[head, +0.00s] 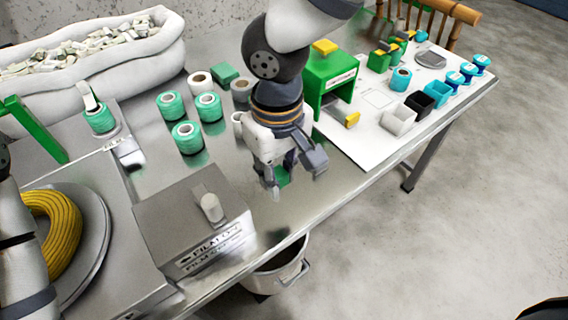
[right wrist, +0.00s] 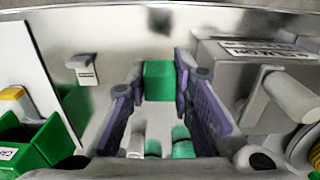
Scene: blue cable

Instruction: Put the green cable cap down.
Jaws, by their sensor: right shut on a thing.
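The green cable cap (head: 284,177) is a small green block between the fingers of my right gripper (head: 293,178), low over the steel bench near its front edge. The fingers partly hide it in the head view. In the right wrist view the cap (right wrist: 158,80) sits between the two fingertips of the right gripper (right wrist: 160,92), which is shut on it. I cannot tell whether the cap touches the bench top. My left arm shows at the left edge of the head view, but its gripper is out of view.
A grey film box (head: 195,225) stands left of the gripper. Several green tape rolls (head: 187,138) stand behind. A green machine (head: 330,80) and small bins (head: 398,118) are on a white board to the right. A bucket (head: 275,275) is below the bench edge.

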